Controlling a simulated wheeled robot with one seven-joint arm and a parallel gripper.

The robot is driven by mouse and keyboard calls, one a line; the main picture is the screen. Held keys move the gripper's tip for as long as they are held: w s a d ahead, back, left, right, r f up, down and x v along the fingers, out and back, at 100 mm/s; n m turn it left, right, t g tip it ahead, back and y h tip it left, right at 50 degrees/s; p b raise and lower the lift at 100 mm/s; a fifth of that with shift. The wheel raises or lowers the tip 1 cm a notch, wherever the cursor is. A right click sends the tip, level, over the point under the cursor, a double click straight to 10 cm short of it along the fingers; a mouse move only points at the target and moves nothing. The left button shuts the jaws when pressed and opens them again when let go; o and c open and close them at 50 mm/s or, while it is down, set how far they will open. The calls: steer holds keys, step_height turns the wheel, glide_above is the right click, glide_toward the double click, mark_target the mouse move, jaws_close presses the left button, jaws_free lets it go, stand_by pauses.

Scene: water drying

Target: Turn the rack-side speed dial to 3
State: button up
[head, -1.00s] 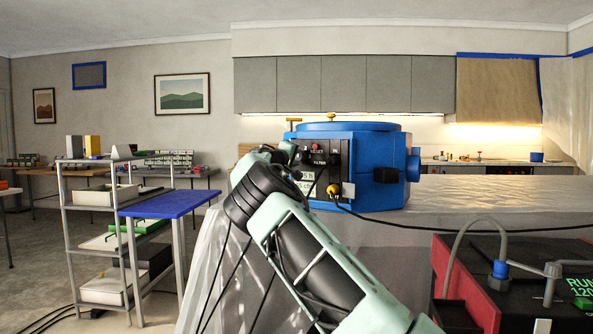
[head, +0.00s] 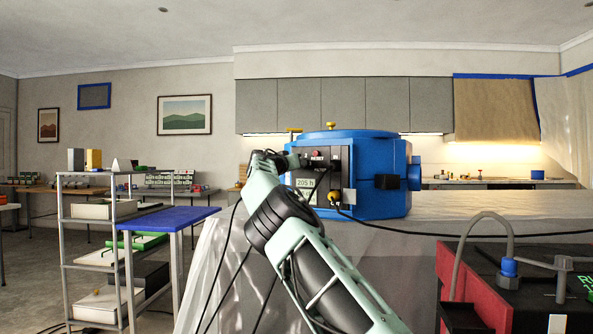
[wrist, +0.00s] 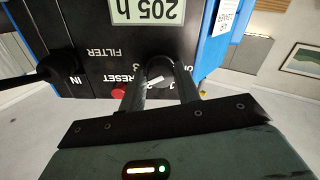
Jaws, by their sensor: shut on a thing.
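The blue drying machine (head: 375,205) stands on the covered counter, with a black control panel on its left face. In the wrist view the panel is upside down. The dark round speed dial (wrist: 158,74) with a white pointer mark sits between the two fingers of my gripper (wrist: 160,88), which is shut on it. The numerals around the dial are partly hidden by the fingers, so I cannot tell which one the pointer marks. In the head view my gripper (head: 297,161) is at the panel's upper left, and the dial is hidden there.
A black cable (head: 420,232) runs from the machine. A blue-topped table (head: 168,218) and a shelf rack (head: 98,212) stand left.

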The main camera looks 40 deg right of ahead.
steer(key=m, duration=0.5)
steer(key=shift+w+f+m+b, duration=0.1)
steer(key=shift+f+m+b, duration=0.05)
steer(key=shift+m+b, duration=0.25)
stand_by(0.4)
steer(key=o, duration=1)
steer(key=shift+c, duration=0.2)
steer(key=shift+a, duration=0.1)
steer(key=b+v, duration=0.4)
steer(key=v, duration=1.3)
steer(key=shift+b, duration=0.35)
steer(key=shift+a, duration=0.1)
